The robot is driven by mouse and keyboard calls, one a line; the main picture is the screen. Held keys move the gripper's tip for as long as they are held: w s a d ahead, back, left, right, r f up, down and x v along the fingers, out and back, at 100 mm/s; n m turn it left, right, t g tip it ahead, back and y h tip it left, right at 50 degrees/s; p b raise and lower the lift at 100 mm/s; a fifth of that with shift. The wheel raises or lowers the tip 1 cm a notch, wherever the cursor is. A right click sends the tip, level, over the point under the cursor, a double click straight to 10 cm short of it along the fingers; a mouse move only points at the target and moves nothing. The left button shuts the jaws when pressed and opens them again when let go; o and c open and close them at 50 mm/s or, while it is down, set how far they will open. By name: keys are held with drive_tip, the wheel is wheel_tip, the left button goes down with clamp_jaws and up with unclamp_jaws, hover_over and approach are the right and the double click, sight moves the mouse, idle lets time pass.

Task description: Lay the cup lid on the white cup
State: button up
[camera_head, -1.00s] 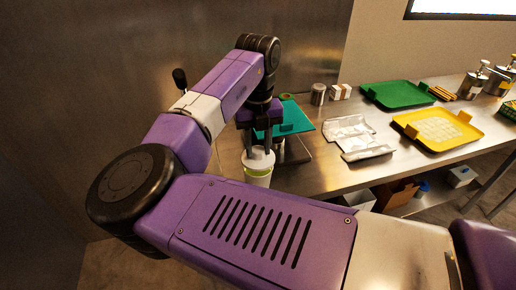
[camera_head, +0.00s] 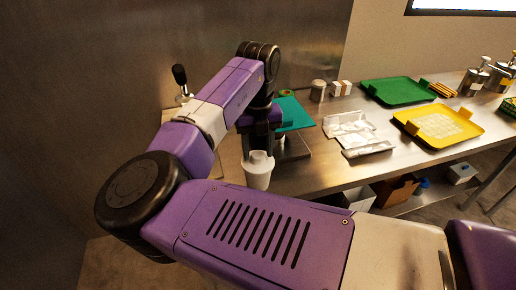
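The white cup (camera_head: 257,178) stands upright near the front left edge of the steel counter. The white cup lid (camera_head: 258,160), with a small raised knob, sits on top of the cup and covers its opening. I cannot tell whether its rim is fully seated. My gripper (camera_head: 259,146) points down just above the lid. Its dark fingers are apart, on either side above the knob, and look clear of it. My arm hides part of the counter behind the gripper.
A teal board (camera_head: 294,113) lies behind and right of the gripper. White trays (camera_head: 348,125), a green tray (camera_head: 398,92) and a yellow tray (camera_head: 438,128) lie further right. A metal canister (camera_head: 318,91) stands at the back.

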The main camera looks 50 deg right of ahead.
sight(258, 154)
drive_tip(key=shift+o, duration=0.2)
wheel_tip(258, 154, up, 13)
drive_tip(key=b, duration=0.1)
idle(0.5)
drive_tip(key=shift+r, duration=0.1)
idle(0.4)
